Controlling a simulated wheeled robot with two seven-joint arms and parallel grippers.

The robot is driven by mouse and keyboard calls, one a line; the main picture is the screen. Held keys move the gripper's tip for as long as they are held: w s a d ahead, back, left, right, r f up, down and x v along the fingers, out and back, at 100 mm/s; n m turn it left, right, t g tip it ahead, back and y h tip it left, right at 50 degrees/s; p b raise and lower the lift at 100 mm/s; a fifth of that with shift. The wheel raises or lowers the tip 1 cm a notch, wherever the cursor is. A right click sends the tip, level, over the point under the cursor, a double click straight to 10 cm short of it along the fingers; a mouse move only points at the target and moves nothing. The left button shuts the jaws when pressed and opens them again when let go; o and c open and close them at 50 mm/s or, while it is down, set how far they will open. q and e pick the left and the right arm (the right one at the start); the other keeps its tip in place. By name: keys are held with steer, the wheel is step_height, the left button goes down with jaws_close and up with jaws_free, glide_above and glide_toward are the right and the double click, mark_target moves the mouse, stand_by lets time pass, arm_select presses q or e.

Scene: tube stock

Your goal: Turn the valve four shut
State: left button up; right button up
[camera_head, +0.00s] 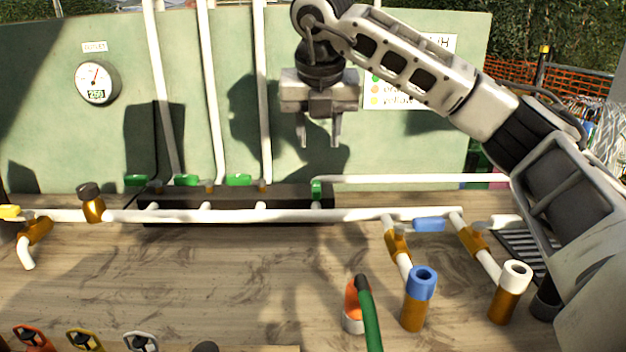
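A black manifold (235,200) lies along the back of the bench with green valve handles on it. Three handles, the first (136,180), second (187,180) and third (238,179) from the left, lie crosswise. The fourth green handle (316,189), at the manifold's right end, points a different way, toward the camera. No number is readable on it. My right gripper (319,144) hangs above this fourth handle, fingers down, spread apart and empty. It does not appear to touch the handle. My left gripper is out of view.
A white pipe (270,216) runs along the bench in front of the manifold. Vertical white pipes (212,90) rise behind it. A gauge (96,82) hangs on the green wall. A green hose (369,315), blue-capped fitting (420,295) and white-capped fitting (510,290) stand at front right.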

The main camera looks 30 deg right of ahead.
mark_target(316, 187)
steer(key=x, duration=1.2)
steer(key=shift+f, duration=0.35)
jaws_close()
